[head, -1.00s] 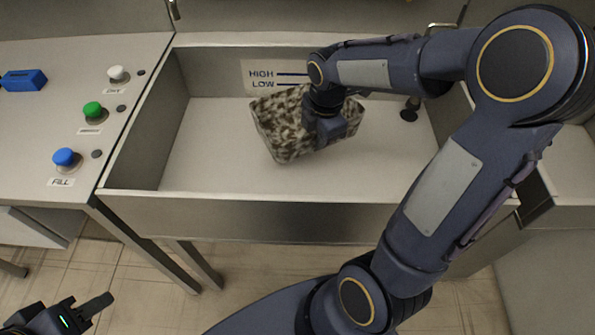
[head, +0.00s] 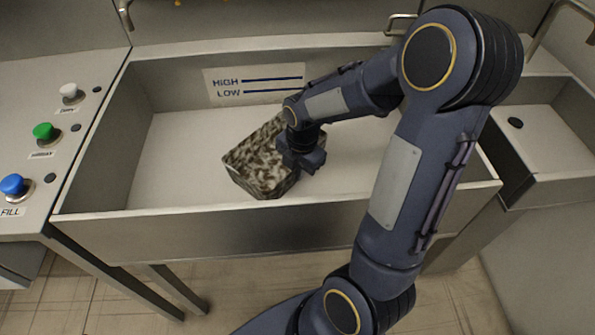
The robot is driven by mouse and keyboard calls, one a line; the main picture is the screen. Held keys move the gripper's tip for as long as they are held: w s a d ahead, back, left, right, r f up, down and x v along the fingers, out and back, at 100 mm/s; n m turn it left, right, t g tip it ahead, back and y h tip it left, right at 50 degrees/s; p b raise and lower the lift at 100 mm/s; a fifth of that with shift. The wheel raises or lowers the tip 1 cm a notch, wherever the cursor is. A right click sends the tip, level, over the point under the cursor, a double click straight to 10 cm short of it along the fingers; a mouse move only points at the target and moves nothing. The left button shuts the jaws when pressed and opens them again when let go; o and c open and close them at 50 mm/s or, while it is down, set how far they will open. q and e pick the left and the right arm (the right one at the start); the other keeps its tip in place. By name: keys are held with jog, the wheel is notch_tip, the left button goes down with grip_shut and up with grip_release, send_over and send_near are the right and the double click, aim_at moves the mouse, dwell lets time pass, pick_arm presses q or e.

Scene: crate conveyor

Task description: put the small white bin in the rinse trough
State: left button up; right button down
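The small bin (head: 248,172) is white, heavily mottled with dark brown dirt. It is inside the outline of the rinse trough (head: 300,222), near its front wall and turned at an angle. Whether its base touches the trough floor I cannot tell. My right gripper (head: 303,160) is at the bin's right-hand wall and appears shut on it; its fingertips are mostly hidden by the gripper body and the bin. My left gripper is out of view.
A HIGH/LOW level plate (head: 255,84) is on the trough's back wall. White (head: 70,91), green (head: 44,131) and blue (head: 13,185) buttons are on the left panel. A second basin (head: 545,140) is at the right. The trough floor left of the bin is clear.

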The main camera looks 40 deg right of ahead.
jog(key=shift+f, duration=0.2)
jog(key=c, duration=1.6)
grip_release()
jog(key=shift+c, duration=0.2)
jog(key=shift+r, duration=0.1)
jog(key=shift+r, duration=0.3)
notch_tip(320, 180, up, 12)
jog(key=s+p, duration=0.1)
jog(key=p, duration=0.1)
jog(key=shift+d+f+p, duration=0.15)
jog(key=shift+f+p, duration=0.1)
jog(key=shift+p, duration=0.15)
